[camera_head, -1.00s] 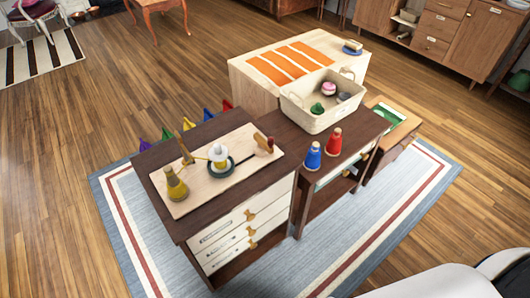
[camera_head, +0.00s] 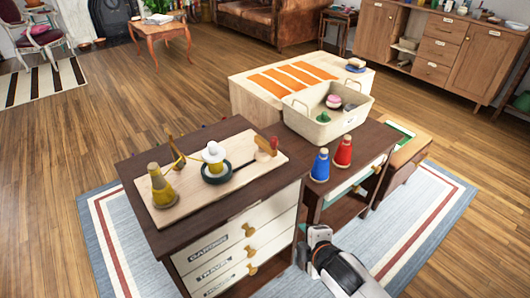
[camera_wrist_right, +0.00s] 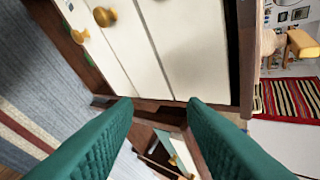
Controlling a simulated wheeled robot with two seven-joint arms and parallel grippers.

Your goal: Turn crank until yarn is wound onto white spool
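The white spool (camera_head: 213,152) stands upright in a dark green ring base on a pale wooden board (camera_head: 182,207). Some yellow shows just below its top. A yellow yarn cone (camera_head: 162,187) stands at the board's left end, and a yellow strand appears to run by a thin post (camera_head: 174,150) towards the spool. The crank with a reddish handle (camera_head: 267,147) is at the board's right end. My right gripper (camera_head: 318,238) is in front of the cabinet, below and apart from the crank. Its green fingers (camera_wrist_right: 160,104) are spread and empty in the right wrist view.
The board rests on a dark cabinet (camera_head: 150,225) with white drawers and brass knobs (camera_wrist_right: 104,16). Blue (camera_head: 320,165) and red (camera_head: 343,151) yarn cones stand to the right, near a cream basket (camera_head: 335,128). Space above the board is clear.

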